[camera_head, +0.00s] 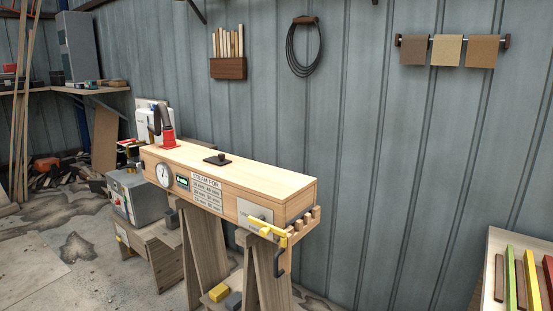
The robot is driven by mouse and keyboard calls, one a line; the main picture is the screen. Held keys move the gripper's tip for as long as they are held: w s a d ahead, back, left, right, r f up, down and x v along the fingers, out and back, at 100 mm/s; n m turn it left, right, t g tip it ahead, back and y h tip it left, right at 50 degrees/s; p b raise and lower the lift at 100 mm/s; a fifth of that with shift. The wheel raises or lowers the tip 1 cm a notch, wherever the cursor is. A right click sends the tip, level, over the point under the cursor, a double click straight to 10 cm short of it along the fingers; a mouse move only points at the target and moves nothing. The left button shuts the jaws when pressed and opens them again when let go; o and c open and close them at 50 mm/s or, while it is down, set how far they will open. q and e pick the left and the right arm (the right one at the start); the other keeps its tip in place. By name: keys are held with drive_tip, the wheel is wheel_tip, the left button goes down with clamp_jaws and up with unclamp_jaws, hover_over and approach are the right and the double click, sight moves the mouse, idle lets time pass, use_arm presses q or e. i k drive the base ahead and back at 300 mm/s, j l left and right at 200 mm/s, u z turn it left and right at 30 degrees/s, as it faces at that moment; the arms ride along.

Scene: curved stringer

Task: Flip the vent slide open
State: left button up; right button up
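A long pale wooden steam box (250,179) stands on wooden trestles in the middle of the view. A small black flat piece with a raised knob (217,159) sits on its top; it looks like the vent slide, but I cannot tell whether it is open or shut. Neither of my grippers shows in the head view.
A red fitting with a dark hose (165,138) stands on the box's far left end. A round gauge (164,175) and printed label are on its front. A grey metal unit (138,197) stands at left. A table (497,244) with coloured strips is at lower right.

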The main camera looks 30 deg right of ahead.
sight(220, 161)
drive_tip(key=z, duration=0.5)
drive_tip(key=i+j, duration=0.35)
drive_tip(key=j, duration=0.15)
drive_tip(key=i+j, duration=0.35)
drive_tip(key=j, duration=0.15)
drive_tip(key=i+j, duration=0.75)
drive_tip(key=j, duration=0.25)
drive_tip(key=i+j, duration=0.35)
drive_tip(key=j, duration=0.15)
